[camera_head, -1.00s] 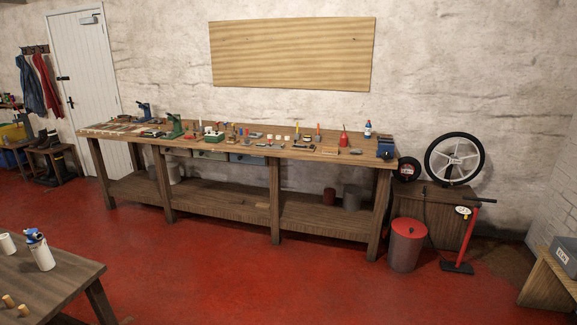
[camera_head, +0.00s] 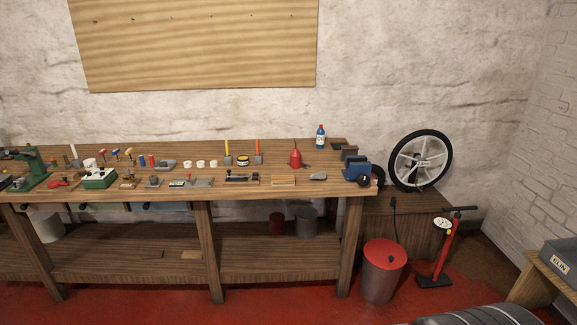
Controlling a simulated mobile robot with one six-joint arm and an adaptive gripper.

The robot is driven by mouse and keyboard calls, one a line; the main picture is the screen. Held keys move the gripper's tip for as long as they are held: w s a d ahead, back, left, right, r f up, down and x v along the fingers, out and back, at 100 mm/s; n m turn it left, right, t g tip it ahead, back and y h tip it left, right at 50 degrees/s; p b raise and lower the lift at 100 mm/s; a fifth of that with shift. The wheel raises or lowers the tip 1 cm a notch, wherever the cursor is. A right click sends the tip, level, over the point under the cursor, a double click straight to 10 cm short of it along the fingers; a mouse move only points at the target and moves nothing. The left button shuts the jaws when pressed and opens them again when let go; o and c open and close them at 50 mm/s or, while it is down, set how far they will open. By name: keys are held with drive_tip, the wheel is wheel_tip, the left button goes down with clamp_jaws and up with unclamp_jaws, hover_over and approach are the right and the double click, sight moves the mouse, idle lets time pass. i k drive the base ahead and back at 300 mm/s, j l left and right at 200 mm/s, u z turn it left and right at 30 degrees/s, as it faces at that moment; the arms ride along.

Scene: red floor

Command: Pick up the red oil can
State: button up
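The red oil can (camera_head: 295,158) stands upright on the workbench, toward its right part. It has a rounded red body and a thin spout pointing up. My gripper is not in view.
The long wooden workbench (camera_head: 235,193) carries many small tools. A blue vise (camera_head: 357,171) is at its right end. A grey bin with a red lid (camera_head: 383,270), a red floor pump (camera_head: 442,250) and a wheel (camera_head: 420,160) stand to the right. Red floor is open in front.

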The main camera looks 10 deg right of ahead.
sight(295, 156)
drive_tip(key=i+j+z, duration=0.1)
drive_tip(key=i, duration=2.9)
